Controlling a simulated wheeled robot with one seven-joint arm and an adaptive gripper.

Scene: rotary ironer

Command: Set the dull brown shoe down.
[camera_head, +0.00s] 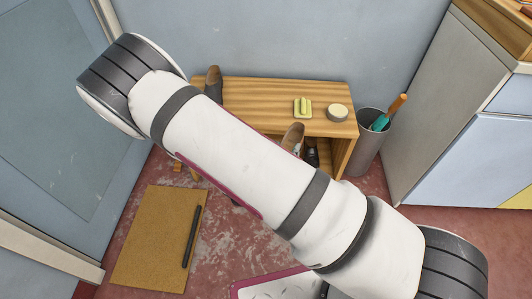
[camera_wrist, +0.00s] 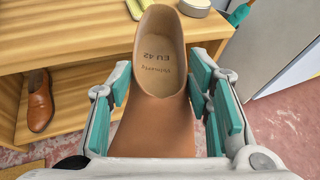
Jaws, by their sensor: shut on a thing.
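The dull brown shoe (camera_wrist: 160,115) fills the middle of the wrist view, its opening toward the top and "EU 42" readable inside. My gripper (camera_wrist: 161,75) is shut on it, with teal pads at both sides. The shoe is in front of the wooden bench (camera_wrist: 70,48); its underside is hidden, so I cannot tell whether it touches anything. In the head view a brown shoe end (camera_head: 293,134), likely the same shoe, shows at the bench's front edge, beyond my arm. My arm mostly hides the gripper there.
A shinier brown shoe (camera_wrist: 40,104) stands in the bench's lower compartment. A grey bin (camera_head: 370,140) stands right. A tan mat (camera_head: 150,240) with a black rod (camera_head: 191,237) lies left.

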